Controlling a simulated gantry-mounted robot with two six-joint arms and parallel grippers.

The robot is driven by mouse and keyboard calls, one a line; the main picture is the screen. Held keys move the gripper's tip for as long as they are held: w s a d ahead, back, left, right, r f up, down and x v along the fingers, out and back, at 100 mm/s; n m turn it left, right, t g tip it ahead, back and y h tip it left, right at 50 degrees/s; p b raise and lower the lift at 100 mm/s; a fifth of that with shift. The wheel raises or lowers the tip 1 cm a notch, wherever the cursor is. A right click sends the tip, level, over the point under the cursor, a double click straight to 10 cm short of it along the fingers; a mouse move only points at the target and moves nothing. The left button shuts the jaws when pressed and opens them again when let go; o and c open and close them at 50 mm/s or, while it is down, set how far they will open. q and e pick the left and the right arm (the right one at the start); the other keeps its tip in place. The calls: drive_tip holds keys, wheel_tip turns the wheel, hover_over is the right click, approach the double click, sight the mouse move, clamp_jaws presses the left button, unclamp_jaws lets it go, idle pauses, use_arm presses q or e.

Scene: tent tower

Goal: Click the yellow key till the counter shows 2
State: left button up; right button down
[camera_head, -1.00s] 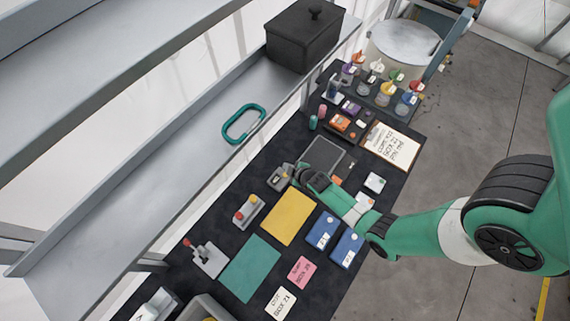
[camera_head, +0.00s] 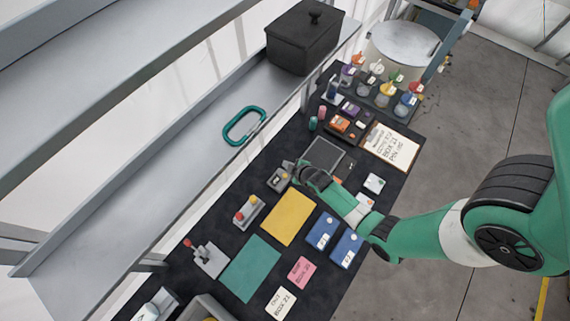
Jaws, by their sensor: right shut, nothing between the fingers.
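A small grey counter box (camera_head: 279,180) stands on the dark table mat, left of my right gripper. Its yellow key and the number on its counter are too small or covered to make out. My right gripper (camera_head: 291,168) is shut and empty, with its tips at the box's upper right edge. I cannot tell whether the tips touch the key. My left gripper is not in view.
A grey box with red and orange buttons (camera_head: 248,211) and a lever box (camera_head: 207,257) stand nearby. Yellow (camera_head: 289,217) and green (camera_head: 250,268) sheets lie in front. A metal shelf (camera_head: 170,165) with a teal carabiner (camera_head: 244,125) borders the left.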

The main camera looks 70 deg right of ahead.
use_arm(q)
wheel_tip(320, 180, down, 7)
drive_tip(key=b, duration=0.6)
use_arm(e)
wheel_tip(320, 180, down, 8)
drive_tip(key=shift+r, duration=0.2)
idle(1.1)
use_arm(q)
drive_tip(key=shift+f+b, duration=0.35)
drive_tip(key=shift+b, duration=0.1)
use_arm(e)
drive_tip(key=shift+f, duration=0.35)
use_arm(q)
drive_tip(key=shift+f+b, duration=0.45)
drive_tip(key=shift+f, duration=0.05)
use_arm(e)
drive_tip(key=shift+f, duration=0.55)
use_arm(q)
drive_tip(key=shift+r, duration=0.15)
use_arm(e)
drive_tip(key=shift+r, duration=0.15)
use_arm(q)
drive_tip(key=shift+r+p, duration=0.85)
drive_tip(key=shift+p, duration=0.1)
use_arm(e)
drive_tip(key=shift+r, duration=0.8)
